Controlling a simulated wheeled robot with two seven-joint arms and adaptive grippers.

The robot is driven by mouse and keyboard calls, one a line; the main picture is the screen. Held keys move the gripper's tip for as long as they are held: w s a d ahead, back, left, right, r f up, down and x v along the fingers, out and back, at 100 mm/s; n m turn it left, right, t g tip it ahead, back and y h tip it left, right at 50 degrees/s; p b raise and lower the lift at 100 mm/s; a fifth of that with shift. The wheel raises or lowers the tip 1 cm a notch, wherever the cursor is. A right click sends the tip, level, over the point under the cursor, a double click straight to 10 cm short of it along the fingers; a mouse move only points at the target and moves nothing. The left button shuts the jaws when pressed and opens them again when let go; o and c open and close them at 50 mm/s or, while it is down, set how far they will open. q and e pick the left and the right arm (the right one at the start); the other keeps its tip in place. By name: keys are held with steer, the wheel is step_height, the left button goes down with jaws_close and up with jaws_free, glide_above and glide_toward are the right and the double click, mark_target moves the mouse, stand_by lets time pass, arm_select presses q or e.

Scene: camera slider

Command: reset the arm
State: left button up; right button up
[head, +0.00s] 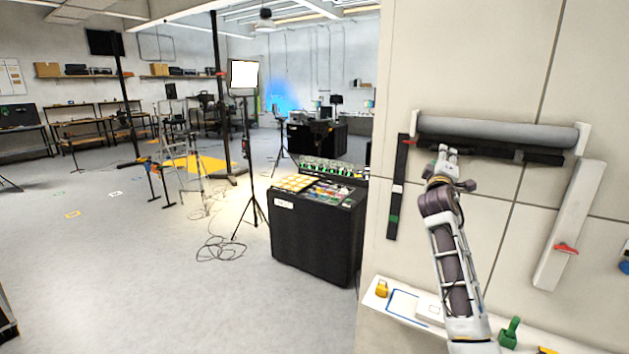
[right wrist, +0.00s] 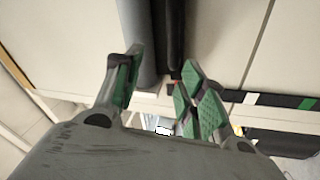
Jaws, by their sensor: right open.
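My right arm reaches up along the pale wall panel in the head view. My right gripper (head: 447,152) is just below the left end of a grey roller (head: 500,131) on the wall. A black bar (head: 525,155) runs under the roller. In the right wrist view the green-padded fingers of my right gripper (right wrist: 160,82) are spread apart with nothing held. The grey roller (right wrist: 134,25) and the black bar (right wrist: 168,35) show beyond and between them; whether a finger touches either is unclear. My left gripper is not in view.
A black strip (head: 396,190) and a slanted white bar (head: 568,225) with a red clip hang on the wall. A white shelf (head: 372,301) below holds a yellow item (head: 382,288) and a green item (head: 510,332). A black cabinet (head: 300,235) stands left of the wall; open floor lies further left.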

steer(key=w+a+f+m+y, duration=0.2)
steer(key=w+a+f+y, duration=0.1)
steer(key=f, duration=0.6)
steer(key=w+a+f+m+g+y, duration=0.1)
steer(key=w+a+f+y, duration=0.15)
steer(key=f, duration=0.55)
steer(key=w+a+f+m+y, duration=0.2)
steer(key=w+f, duration=0.2)
steer(key=f, duration=0.5)
steer(key=s+a+f+g+y, duration=0.15)
steer(key=s+f, duration=0.35)
steer(key=f, duration=0.8)
steer(key=s+a+f+m+g, duration=0.1)
steer(key=s+f+g, duration=0.3)
steer(key=f, duration=0.9)
steer(key=s+a+f+g, duration=0.1)
steer(key=s+f, duration=0.5)
steer(key=f, duration=0.7)
steer(key=s+f+g, duration=0.5)
steer(key=s+f, duration=2)
steer(key=s, duration=0.3)
steer(key=s+f+g, duration=0.2)
steer(key=s+f, duration=0.3)
steer(key=s, duration=1.5)
steer(key=s+a+f+g, duration=0.1)
steer(key=s+f+g, duration=0.2)
steer(key=s, duration=1.7)
step_height(320, 180, down, 3)
steer(key=shift+a+r, duration=0.15)
